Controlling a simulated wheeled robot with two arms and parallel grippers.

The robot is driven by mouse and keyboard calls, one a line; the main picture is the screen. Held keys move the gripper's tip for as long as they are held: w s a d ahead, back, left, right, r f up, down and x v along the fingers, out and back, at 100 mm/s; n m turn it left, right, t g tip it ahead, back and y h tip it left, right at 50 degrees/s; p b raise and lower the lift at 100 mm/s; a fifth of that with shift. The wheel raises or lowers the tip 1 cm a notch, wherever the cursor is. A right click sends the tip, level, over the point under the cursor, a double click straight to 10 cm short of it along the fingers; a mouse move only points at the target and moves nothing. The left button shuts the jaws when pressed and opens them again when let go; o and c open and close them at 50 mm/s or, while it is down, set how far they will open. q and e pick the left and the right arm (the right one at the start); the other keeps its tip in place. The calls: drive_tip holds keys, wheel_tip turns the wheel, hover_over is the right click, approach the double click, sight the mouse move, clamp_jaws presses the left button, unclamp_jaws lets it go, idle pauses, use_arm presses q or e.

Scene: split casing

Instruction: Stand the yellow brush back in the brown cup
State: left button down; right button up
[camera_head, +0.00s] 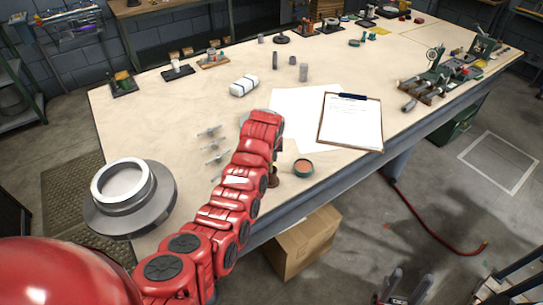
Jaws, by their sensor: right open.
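My right gripper (407,283) is at the bottom edge of the head view, right of centre. Its two dark fingers are apart with nothing seen between them, and it is over the floor in front of the table. My left arm reaches from the lower left over the table; its gripper is hidden behind the arm's far end. A small brown object (274,171), perhaps the brown cup, is partly hidden by this arm at the table's front edge. I cannot make out a yellow brush.
A cardboard box (303,243) stands on the floor.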

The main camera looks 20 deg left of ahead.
use_arm(q)
drive_tip(key=c, duration=0.7)
unclamp_jaws()
drive_tip(key=shift+o, duration=0.2)
drive_tip(key=shift+r, duration=0.1)
drive_tip(key=p+v, duration=0.1)
drive_tip(key=v, duration=1.6)
drive_tip(key=shift+p, duration=0.4)
drive_tip(key=shift+s, duration=0.1)
